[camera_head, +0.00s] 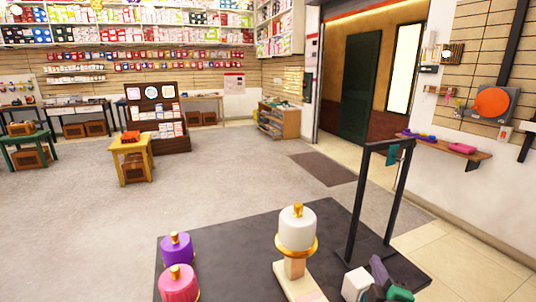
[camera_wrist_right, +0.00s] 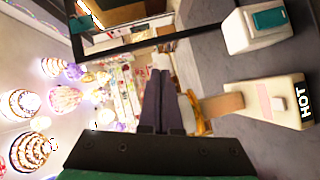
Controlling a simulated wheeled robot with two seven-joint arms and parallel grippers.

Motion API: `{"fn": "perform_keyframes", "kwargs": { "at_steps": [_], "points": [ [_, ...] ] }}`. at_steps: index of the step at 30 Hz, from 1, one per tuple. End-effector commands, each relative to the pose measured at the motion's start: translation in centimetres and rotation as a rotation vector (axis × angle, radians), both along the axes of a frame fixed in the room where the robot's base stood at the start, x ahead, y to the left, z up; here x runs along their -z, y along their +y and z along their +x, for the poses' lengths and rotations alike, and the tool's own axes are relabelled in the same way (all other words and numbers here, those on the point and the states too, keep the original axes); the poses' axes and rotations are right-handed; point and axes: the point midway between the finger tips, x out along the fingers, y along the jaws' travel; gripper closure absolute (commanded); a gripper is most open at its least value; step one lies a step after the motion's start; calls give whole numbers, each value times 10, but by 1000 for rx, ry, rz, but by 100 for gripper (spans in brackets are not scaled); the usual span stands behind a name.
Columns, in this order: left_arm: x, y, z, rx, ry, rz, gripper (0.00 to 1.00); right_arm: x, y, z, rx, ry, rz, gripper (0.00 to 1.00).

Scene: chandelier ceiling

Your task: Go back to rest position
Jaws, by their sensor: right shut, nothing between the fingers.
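My right gripper (camera_head: 378,265) shows at the lower right of the head view, with dark fingers, beside the white block. In the right wrist view its dark fingers (camera_wrist_right: 163,98) are together with nothing between them. They are apart from the white canister (camera_head: 297,229) with a gold knob, which sits on a gold plate (camera_head: 296,249) on a pale stand (camera_head: 292,277). In the wrist view the stand (camera_wrist_right: 262,100) bears the word HOT. My left gripper is not in view.
A dark table (camera_head: 225,235) holds a purple canister (camera_head: 176,250), a pink canister (camera_head: 178,284), a white block (camera_head: 356,284) and a tall black frame (camera_head: 355,215). Beyond it the grey floor is open towards a small yellow table (camera_head: 137,150).

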Motion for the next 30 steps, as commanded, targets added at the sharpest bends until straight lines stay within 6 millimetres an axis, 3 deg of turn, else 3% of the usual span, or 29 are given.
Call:
{"fn": "perform_keyframes", "kwargs": {
  "at_steps": [1,3,6,12,16,17,23,30],
  "points": [
    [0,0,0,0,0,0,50,32,-12,-16,80,105,163,100],
    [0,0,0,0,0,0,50,72,-21,-41,182,245,356,100],
    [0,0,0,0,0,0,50,117,-21,-77,296,417,560,100],
    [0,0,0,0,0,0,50,173,0,-147,469,711,841,100],
    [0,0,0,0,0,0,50,194,19,-192,564,891,976,100],
    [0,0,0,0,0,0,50,201,22,-198,580,922,993,100],
    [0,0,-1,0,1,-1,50,280,23,-186,591,944,969,100],
    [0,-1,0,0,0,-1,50,392,22,-204,610,992,946,100]
  ]
}}
